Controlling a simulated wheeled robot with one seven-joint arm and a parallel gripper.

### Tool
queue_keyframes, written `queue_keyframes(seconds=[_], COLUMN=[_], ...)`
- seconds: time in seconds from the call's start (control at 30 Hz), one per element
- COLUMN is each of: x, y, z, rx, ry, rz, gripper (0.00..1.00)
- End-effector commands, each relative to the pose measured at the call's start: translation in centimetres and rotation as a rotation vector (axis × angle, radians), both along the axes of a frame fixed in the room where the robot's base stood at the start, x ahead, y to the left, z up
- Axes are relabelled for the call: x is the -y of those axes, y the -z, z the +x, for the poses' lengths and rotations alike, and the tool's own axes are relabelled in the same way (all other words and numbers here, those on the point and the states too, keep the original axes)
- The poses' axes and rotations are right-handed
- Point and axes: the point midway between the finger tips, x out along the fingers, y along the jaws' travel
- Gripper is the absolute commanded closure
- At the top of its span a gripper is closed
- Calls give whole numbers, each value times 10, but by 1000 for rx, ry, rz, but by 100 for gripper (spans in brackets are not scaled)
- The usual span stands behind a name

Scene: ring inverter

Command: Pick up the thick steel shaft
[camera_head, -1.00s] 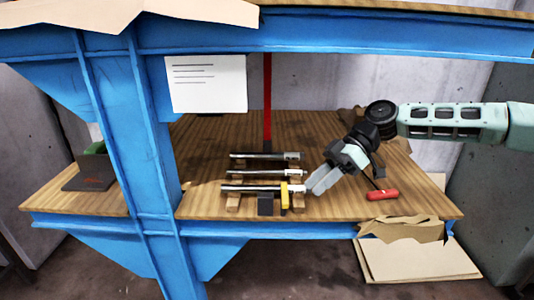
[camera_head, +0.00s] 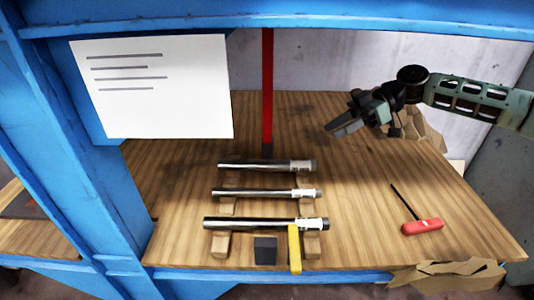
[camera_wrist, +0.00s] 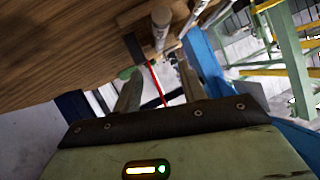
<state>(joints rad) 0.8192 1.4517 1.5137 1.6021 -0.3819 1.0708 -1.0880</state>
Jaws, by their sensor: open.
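Three steel shafts lie side by side across wooden supports on the bench, in the head view: a back one (camera_head: 260,166), a slimmer middle one (camera_head: 250,192) and a front one (camera_head: 255,223). My gripper (camera_head: 341,115) is open and empty, above the bench to the right of and behind the shafts, touching none. In the wrist view my open fingers (camera_wrist: 160,84) show, with shaft ends (camera_wrist: 160,22) beyond them.
A black block (camera_head: 265,249) and a yellow piece (camera_head: 294,248) stand at the front shaft. A red-handled screwdriver (camera_head: 422,226) lies at right. A red upright bar (camera_head: 267,90) rises behind the shafts. A white sheet (camera_head: 155,85) hangs at left by the blue frame (camera_head: 60,130).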

Motion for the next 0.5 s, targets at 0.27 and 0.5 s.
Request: queue_keyframes(seconds=[0.27,0.5], x=[-36,-80], y=[16,39], z=[-10,-21], rx=[-2,-3], ry=[-5,-5], rz=[2,2], gripper=[58,58])
